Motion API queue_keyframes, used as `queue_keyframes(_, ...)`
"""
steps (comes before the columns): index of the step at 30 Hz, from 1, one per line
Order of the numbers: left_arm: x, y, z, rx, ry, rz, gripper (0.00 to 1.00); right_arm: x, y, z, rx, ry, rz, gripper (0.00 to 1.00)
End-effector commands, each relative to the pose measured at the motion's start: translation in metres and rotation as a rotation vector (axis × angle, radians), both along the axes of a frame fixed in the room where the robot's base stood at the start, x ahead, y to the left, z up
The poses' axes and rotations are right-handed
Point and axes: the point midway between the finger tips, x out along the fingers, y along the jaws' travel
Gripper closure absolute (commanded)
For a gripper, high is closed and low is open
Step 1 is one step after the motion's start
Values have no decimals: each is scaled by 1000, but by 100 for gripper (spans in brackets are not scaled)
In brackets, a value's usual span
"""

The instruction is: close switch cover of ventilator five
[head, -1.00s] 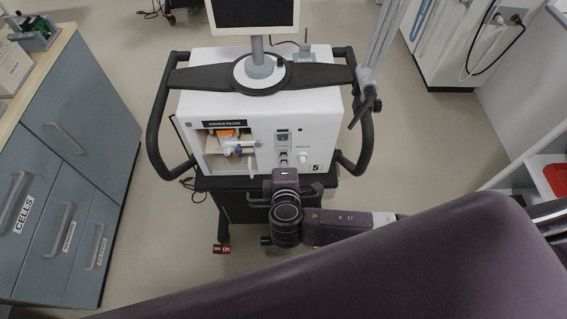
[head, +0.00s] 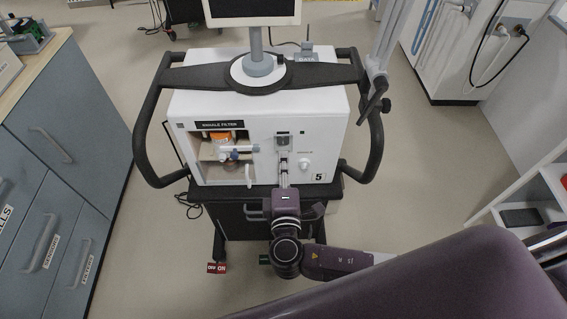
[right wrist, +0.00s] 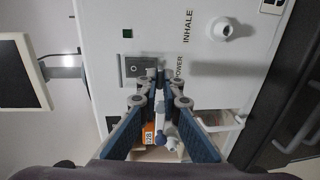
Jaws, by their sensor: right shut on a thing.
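Ventilator five (head: 258,109) is a white box on a black cart, marked 5 at its lower right front corner. Its grey power switch housing with the cover (head: 283,140) is on the front panel, right of the filter bay. It also shows as a grey plate beside the word POWER in the right wrist view (right wrist: 133,67). My right gripper (head: 283,159) is at the panel just below the housing, and its fingertips (right wrist: 155,75) meet at the plate's edge. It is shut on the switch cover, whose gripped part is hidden. My left gripper is not in view.
An open filter bay (head: 212,174) with an orange part and a white tube lies left of the switch. A white knob (head: 305,164) sits to its right. Black side handles (head: 146,130) flank the ventilator. Drawers (head: 62,150) stand at the left.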

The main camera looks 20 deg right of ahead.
Motion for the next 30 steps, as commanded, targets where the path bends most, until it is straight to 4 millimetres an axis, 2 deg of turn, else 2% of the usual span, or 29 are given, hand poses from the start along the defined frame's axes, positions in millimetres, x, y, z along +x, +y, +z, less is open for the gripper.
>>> queue_keyframes(7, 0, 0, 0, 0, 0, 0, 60, 0, -1, -1, -1, 4, -3, 100)
queue_keyframes(8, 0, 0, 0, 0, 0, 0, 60, 0, -1, -1, -1, 4, -3, 91)
queue_keyframes(12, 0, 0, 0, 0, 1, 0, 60, 0, -1, -1, 0, 3, -2, 77)
queue_keyframes(21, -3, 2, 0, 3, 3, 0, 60, -2, 0, 0, -1, 2, -1, 77)
queue_keyframes(26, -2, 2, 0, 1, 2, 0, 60, -19, 6, 1, 2, 5, 2, 77)
queue_keyframes(30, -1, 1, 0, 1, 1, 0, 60, -48, 14, 3, 2, 8, 2, 77)
